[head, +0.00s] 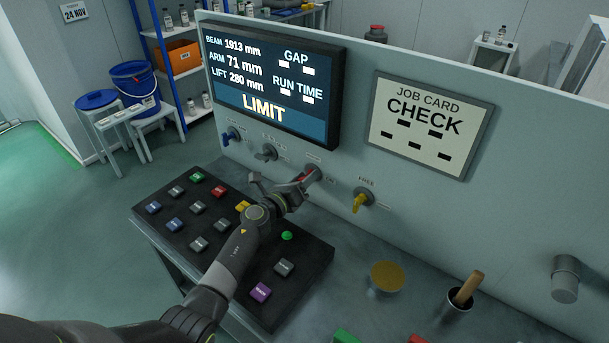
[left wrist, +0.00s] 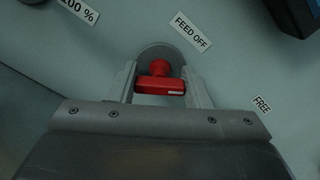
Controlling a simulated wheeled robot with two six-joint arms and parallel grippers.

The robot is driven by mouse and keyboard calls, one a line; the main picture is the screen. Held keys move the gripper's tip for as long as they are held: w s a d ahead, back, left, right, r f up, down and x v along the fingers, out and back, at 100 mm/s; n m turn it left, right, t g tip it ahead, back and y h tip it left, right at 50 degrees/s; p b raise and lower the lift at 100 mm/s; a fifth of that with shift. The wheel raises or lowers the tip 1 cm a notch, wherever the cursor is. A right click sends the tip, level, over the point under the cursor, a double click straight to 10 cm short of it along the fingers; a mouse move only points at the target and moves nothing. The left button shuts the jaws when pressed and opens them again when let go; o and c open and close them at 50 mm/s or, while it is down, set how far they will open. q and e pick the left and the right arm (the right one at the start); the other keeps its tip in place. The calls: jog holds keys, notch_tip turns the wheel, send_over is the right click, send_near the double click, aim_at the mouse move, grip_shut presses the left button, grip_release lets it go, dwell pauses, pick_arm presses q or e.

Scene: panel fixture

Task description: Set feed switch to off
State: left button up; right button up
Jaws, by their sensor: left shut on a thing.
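The feed switch (left wrist: 160,85) is a red rotary handle on a round grey base, under a "FEED OFF" label (left wrist: 190,30) in the left wrist view. My left gripper (head: 304,179) reaches the upright panel and is shut on this handle. In the left wrist view its two fingers (left wrist: 160,90) stand on either side of the red bar. A pale mark shows near the bar's right end. In the head view the gripper mostly hides the switch, and I cannot tell its exact setting there. My right gripper is not in view.
A yellow switch (head: 362,201) marked "FREE" sits right of the gripper. A grey switch (head: 266,153) and a blue one (head: 231,136) sit to its left. Above, a display (head: 270,85) reads "LIMIT". A dark button board (head: 195,225) lies below my left arm.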

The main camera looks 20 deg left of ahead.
pick_arm(q)
jog(key=n+p, duration=0.2)
jog(key=n, duration=0.4)
jog(key=shift+a+f+n+p, duration=0.15)
jog(key=shift+n+p, duration=0.9)
jog(key=shift+n, duration=1.45)
jog(key=o, duration=1)
